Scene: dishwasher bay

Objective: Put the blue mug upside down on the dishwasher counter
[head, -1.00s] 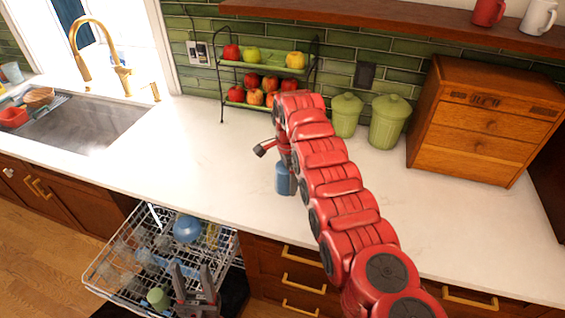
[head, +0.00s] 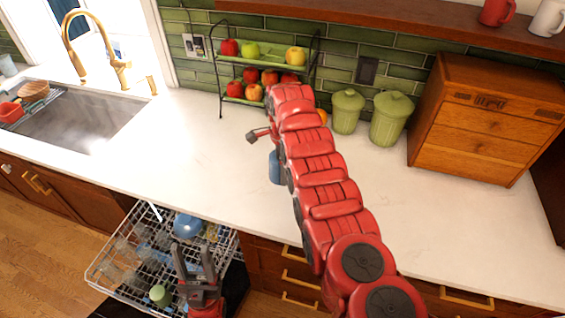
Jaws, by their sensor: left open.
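The blue mug (head: 275,167) shows at the counter's middle, partly hidden behind my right arm. Its opening is out of sight, and I cannot tell whether it touches the white counter (head: 190,145). My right gripper (head: 262,135) is just above the mug. Only a dark part of it sticks out to the left; the arm hides the rest, so its grip on the mug does not show. My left gripper (head: 193,254) is open and empty, low in front of the pulled-out dishwasher rack (head: 105,258).
The rack holds a blue bowl (head: 187,226), a green cup (head: 160,295) and clear glasses. A fruit stand (head: 220,75), green canisters (head: 390,118) and a wooden drawer box (head: 480,120) stand at the back. The sink (head: 80,120) is left. Counter between sink and mug is clear.

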